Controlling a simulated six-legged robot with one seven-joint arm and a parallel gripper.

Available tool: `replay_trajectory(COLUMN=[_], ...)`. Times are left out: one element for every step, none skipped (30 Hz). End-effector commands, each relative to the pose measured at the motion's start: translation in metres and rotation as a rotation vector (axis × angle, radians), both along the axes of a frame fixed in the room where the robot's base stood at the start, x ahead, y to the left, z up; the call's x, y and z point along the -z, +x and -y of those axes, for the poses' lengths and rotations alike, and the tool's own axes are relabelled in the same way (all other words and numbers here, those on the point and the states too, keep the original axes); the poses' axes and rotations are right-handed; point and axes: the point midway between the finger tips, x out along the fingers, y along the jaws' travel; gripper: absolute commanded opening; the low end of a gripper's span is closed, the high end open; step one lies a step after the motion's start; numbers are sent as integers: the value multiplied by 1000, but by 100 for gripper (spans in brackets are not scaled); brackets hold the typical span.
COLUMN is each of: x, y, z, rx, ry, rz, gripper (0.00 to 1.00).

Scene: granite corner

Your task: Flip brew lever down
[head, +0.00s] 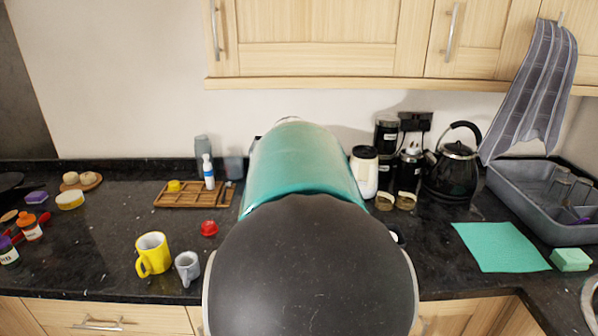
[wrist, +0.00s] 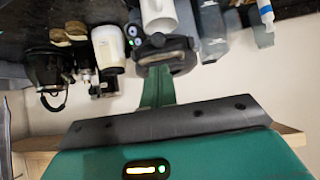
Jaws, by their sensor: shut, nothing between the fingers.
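In the wrist view the scene appears upside down. The dark coffee machine (wrist: 180,58) is at the top middle, with small green-lit buttons (wrist: 133,42) on its side. A white cup-like vessel (wrist: 158,14) is at the machine, at the picture's top edge. The brew lever cannot be clearly told apart from the dark machine front. My gripper (wrist: 157,72) is shut and empty; its green fingers point at the machine and overlap its edge in the picture. Contact cannot be told. In the head view my own arm hides the gripper and nearly all of the machine.
A white jar (head: 364,170), black canisters (head: 386,138) and a black kettle (head: 455,172) stand to the right. A wooden tray (head: 180,201), a yellow mug (head: 152,254), a grey mug (head: 187,268) and a red item (head: 209,228) are left. Wooden cabinets (head: 315,56) hang above.

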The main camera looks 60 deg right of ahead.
Motion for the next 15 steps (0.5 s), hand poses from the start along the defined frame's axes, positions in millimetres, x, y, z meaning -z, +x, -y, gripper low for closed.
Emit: replay_trajectory(x=[-12, -11, -11, -11, -12, -12, -13, -13, -13, -14, -14, -15, -15, -15, -16], y=[2, -1, -4, -5, -7, -9, -11, -12, -15, -17, -19, -22, -24, -25, -27], z=[0, -6, -12, -16, -20, -26, -30, -35, -41, -46, -51, -57, -62, -66, -71], rx=[-2, -3, -3, -2, -2, -3, -3, -4, -3, -3, -3, -3, -3, -3, -2], ry=[-6, -5, -5, -5, -6, -7, -7, -7, -7, -9, -8, -10, -10, -8, -10], rz=[4, 5, 5, 6, 6, 7, 7, 6, 8, 7, 9, 8, 8, 9, 8], gripper=[0, 0, 0, 0, 0, 0, 0, 0, 0, 0, 0, 0, 0, 0, 0])
